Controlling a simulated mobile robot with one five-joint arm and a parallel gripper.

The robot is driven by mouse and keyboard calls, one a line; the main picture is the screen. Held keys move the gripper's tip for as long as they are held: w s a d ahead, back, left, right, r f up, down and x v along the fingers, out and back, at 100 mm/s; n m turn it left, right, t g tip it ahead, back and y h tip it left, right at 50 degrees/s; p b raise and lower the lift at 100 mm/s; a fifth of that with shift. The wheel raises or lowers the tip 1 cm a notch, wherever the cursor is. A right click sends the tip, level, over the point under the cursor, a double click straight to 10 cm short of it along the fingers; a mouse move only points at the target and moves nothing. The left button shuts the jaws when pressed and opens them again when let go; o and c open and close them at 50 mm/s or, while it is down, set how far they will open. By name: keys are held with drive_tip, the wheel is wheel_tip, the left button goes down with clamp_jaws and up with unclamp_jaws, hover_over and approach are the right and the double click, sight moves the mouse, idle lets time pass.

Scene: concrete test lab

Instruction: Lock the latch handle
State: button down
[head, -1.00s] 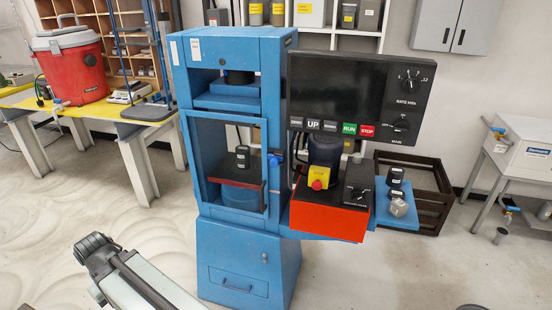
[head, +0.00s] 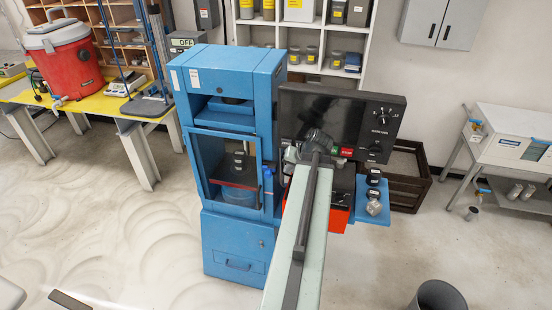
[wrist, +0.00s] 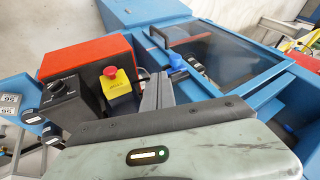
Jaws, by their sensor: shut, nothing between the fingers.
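The blue machine (head: 232,62) has a framed clear door (head: 204,165) that looks shut or nearly so. A small blue latch handle (head: 269,172) sits at the door's right edge. In the wrist view the blue latch handle (wrist: 177,62) is just beyond and right of my fingertips, apart from them as far as I can tell. The door's black pull handle (wrist: 190,40) lies beyond it. My gripper (wrist: 158,88) is shut and empty, between the emergency stop box and the door edge. In the head view my gripper (head: 312,142) covers part of the control panel.
The black control panel (head: 330,105) and the red-fronted console (wrist: 85,57) with its red stop button (wrist: 109,71) stand close beside my gripper. A blue side shelf (head: 375,205) holds small weights. A grey bin (head: 438,296) stands on open floor at front right.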

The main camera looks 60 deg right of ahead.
sight(268, 172)
drive_tip(key=shift+s+d+r, duration=0.25)
drive_tip(key=shift+s+d, duration=0.1)
drive_tip(key=shift+s, duration=0.15)
drive_tip(key=shift+s+d+r, duration=0.2)
drive_tip(key=shift+s+d, duration=0.15)
drive_tip(key=shift+s, duration=0.1)
drive_tip(key=w+d+f+b, duration=0.1)
drive_tip(key=w+f+b, duration=0.8)
drive_tip(key=shift+d, duration=0.15)
